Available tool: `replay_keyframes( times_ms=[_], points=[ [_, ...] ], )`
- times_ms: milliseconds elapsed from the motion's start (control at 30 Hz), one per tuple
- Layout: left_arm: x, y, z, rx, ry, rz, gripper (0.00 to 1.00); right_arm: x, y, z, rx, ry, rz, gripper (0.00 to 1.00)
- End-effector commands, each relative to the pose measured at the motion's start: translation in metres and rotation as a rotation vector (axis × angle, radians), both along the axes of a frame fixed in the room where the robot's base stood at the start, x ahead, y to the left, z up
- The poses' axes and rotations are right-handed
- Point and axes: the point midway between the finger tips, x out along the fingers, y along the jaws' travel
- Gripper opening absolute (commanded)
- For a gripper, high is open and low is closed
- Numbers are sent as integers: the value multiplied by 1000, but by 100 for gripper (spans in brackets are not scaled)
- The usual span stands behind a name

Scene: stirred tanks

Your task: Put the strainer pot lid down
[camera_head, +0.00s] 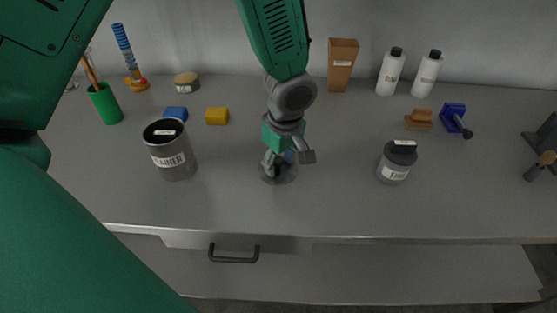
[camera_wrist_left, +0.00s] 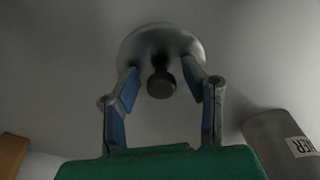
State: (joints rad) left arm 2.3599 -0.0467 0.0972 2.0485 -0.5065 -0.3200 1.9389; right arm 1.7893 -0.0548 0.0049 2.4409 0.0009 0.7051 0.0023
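The strainer pot lid (camera_head: 288,176) is a round grey disc on the grey worktop, right of the strainer pot. In the left wrist view the lid (camera_wrist_left: 135,42) shows with its dark knob (camera_wrist_left: 161,83) facing the camera. My left gripper (camera_head: 278,162) is over the lid and partly hides it. In the left wrist view its fingers (camera_wrist_left: 163,92) stand apart on either side of the knob, with a gap on both sides. The grey strainer pot (camera_head: 172,160) stands upright at the left with a dark top. My right gripper is not in view.
A dark-lidded jar (camera_head: 394,170) stands to the right. Blue (camera_head: 176,114) and yellow (camera_head: 217,116) blocks lie behind. A brown box (camera_head: 342,66), white bottles (camera_head: 391,74) and a green cup (camera_head: 105,104) stand at the back. The front worktop is clear, above a drawer handle (camera_head: 234,259).

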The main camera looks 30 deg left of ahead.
Motion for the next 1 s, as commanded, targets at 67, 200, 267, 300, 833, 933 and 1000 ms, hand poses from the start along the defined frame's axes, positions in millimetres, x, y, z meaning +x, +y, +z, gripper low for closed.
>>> replay_keyframes(
  times_ms=[67, 200, 267, 300, 833, 933, 1000],
  points=[
    [1, 0, 7, -1, -3, 1, 39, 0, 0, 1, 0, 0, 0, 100],
    [0, -2, 29, -2, -5, 1, 39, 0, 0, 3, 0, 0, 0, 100],
    [-1, -3, 43, -1, -5, 1, 39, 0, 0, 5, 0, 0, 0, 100],
    [-1, -4, 52, -3, -7, 2, 39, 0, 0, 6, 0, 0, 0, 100],
    [-4, -12, 118, -2, 0, 1, 39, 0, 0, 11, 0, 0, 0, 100],
    [-4, -12, 119, -2, 0, 1, 39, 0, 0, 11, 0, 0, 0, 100],
    [-4, -12, 118, -2, 0, 1, 39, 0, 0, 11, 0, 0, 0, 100]
  ],
)
